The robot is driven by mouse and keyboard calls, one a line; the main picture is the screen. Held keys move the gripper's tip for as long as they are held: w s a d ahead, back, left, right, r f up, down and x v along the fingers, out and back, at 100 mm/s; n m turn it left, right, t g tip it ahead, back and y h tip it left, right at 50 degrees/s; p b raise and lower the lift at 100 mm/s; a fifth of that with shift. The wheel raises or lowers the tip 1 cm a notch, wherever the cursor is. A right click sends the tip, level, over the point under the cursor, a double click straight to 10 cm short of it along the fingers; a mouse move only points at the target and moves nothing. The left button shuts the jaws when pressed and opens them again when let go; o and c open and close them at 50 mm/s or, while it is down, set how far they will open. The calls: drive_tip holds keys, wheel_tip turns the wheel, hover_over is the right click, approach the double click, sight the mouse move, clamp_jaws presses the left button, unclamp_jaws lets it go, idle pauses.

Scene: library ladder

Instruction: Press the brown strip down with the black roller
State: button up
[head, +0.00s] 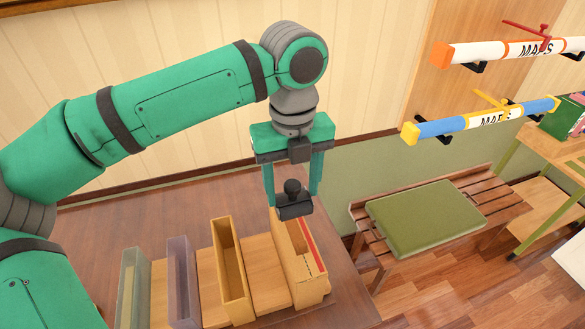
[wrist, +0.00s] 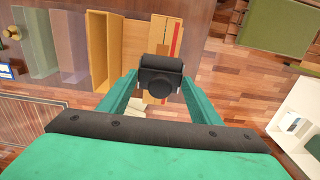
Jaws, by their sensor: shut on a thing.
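My gripper (head: 293,194) is shut on the black roller (head: 294,208), a dark cylinder with a knob on top. In the wrist view the roller (wrist: 162,72) sits between the two green fingertips.
To the left stand an open yellow-tan box (head: 246,299), a purple translucent box (head: 184,290) and a pale green one (head: 131,290) on the wooden table (head: 95,225). A bench with a green cushion (head: 425,218) is to the right. Map tubes (head: 440,128) hang on the wall.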

drive_tip(key=shift+w+f, duration=0.15)
drive_tip(key=shift+f, duration=2.8)
drive_tip(key=shift+w, duration=0.1)
drive_tip(key=shift+d, duration=0.1)
drive_tip(key=shift+f, duration=0.2)
drive_tip(key=shift+f, duration=0.3)
drive_tip(key=shift+r, duration=3.5)
